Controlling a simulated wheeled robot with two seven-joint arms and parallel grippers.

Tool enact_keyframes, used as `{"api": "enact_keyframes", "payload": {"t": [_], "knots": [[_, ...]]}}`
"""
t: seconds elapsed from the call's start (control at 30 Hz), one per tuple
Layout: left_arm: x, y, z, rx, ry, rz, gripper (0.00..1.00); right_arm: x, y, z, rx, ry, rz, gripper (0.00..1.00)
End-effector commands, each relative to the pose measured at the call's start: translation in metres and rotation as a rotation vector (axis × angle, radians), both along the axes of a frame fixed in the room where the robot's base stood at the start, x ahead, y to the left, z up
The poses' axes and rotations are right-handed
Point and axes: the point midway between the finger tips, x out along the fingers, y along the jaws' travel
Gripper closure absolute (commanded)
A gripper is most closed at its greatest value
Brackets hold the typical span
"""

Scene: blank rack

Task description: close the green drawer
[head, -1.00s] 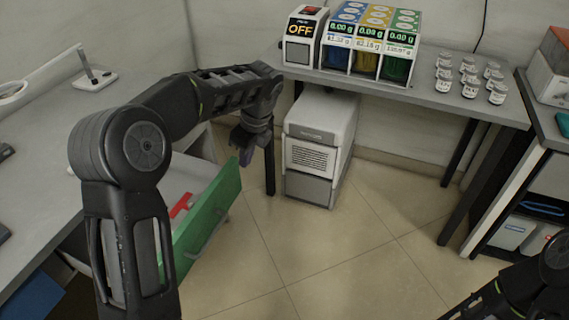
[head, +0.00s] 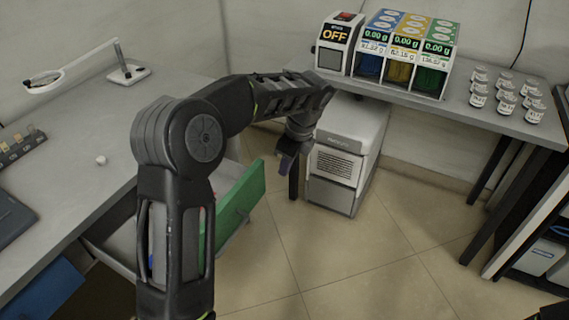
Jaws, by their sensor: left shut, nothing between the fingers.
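The green drawer (head: 238,203) stands pulled out from under the left desk, its green front facing right. My left arm crosses in front of it and hides much of its inside. My left gripper (head: 287,163) is shut and empty, pointing down just beyond the far end of the green front. Whether it touches the drawer front I cannot tell. My right gripper is out of view.
The grey left desk (head: 75,150) carries a lamp-like stand (head: 128,72). A white cabinet (head: 346,150) stands under the back table (head: 420,100), which holds dispensers and several small jars. A blue drawer (head: 42,292) is at lower left. The floor (head: 350,260) right of the drawer is clear.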

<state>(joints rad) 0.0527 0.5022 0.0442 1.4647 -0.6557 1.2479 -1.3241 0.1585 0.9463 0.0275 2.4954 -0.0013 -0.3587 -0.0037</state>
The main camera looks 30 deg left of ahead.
Motion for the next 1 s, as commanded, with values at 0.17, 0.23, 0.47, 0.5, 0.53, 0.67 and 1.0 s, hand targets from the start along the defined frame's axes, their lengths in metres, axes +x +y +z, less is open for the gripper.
{"api": "enact_keyframes", "payload": {"t": [0.17, 0.23, 0.47, 0.5, 0.53, 0.67, 1.0], "knots": [[-0.001, 0.009, -0.036, -0.001, 0.005, 0.002, 1.00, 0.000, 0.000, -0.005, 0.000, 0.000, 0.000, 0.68], [-0.001, 0.012, -0.050, -0.001, 0.005, 0.001, 1.00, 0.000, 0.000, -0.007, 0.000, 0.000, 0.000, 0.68], [-0.001, 0.037, -0.070, 0.000, -0.001, 0.004, 1.00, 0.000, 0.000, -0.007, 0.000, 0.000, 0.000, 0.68], [-0.001, 0.042, -0.070, 0.000, 0.000, 0.004, 1.00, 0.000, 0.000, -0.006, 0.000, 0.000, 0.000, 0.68], [-0.001, 0.046, -0.070, 0.000, 0.000, 0.003, 1.00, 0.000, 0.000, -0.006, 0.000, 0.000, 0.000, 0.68], [-0.001, 0.055, -0.070, 0.000, 0.000, 0.001, 1.00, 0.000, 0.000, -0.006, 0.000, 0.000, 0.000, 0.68], [-0.001, 0.058, -0.070, 0.000, 0.000, 0.000, 1.00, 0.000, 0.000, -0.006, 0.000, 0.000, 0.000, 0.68]]}}
